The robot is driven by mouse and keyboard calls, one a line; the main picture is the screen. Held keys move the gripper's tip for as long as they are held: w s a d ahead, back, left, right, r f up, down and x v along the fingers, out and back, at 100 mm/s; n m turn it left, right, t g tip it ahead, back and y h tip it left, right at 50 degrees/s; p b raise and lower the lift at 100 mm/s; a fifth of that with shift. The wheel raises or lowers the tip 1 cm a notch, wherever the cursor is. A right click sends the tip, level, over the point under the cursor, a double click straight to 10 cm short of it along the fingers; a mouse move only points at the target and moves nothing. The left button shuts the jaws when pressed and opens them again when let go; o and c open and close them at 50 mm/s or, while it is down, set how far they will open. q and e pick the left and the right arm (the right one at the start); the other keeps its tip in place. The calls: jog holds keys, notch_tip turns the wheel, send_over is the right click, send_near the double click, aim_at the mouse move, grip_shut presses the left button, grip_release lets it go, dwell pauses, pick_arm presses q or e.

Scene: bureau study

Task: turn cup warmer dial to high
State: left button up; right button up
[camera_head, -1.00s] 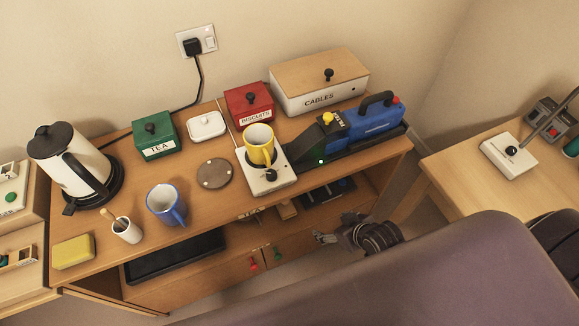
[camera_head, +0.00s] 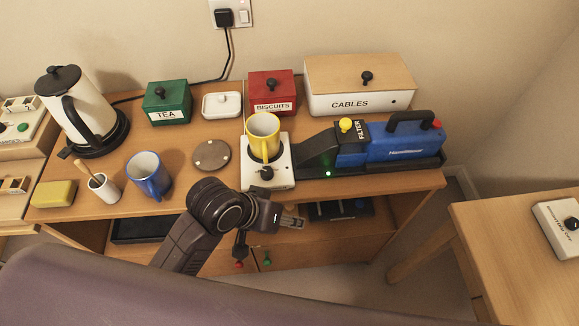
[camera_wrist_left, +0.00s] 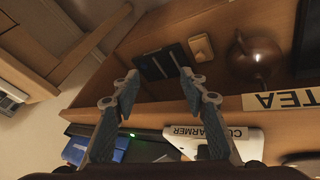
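The cup warmer (camera_head: 282,180) is a white box near the desk's front edge, with a black dial (camera_head: 267,173) on its front part. A yellow cup (camera_head: 263,137) stands on its plate. My left gripper (camera_head: 292,222) is in front of and below the desk edge, a little right of the dial and apart from it. In the left wrist view its two fingers (camera_wrist_left: 158,78) are spread and empty. The dial's setting is too small to read. My right gripper is not in view.
A blue filter machine (camera_head: 395,147) stands just right of the warmer. A round coaster (camera_head: 211,156) and a blue mug (camera_head: 147,176) are to its left. The lower shelf holds a brown round pot (camera_wrist_left: 257,60). Floor shows between the desk and the right table (camera_head: 520,225).

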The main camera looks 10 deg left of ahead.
aim_at(267, 171)
pick_arm(q)
jog(key=w+d+r+g, duration=0.2)
jog(key=w+d+r, duration=0.1)
jog(key=d+r, duration=0.45)
jog(key=w+a+n+y, duration=0.1)
jog(key=a, duration=0.1)
jog(key=w+a+r+n+g, duration=0.1)
jog(key=a+n, duration=0.1)
jog(key=w+a+r+n+y, duration=0.1)
jog(key=a, duration=0.1)
jog(key=shift+w+a+r+n+g+y, duration=0.2)
jog(key=shift+w+a+n+g+y, duration=0.1)
jog(key=shift+w+a, duration=0.1)
jog(key=a+r+n, duration=0.1)
jog(key=a, duration=0.1)
jog(key=w+a+r+n+y, duration=0.1)
jog(key=a+r+n, duration=0.1)
jog(key=w+a+r+n, duration=0.1)
jog(key=a, duration=0.1)
jog(key=shift+w+a+r+g+y, duration=0.2)
jog(key=shift+a+g+y, duration=0.1)
jog(key=shift+n, duration=0.3)
jog(key=shift+f, duration=3.85)
jog(key=shift+r, duration=0.1)
grip_shut()
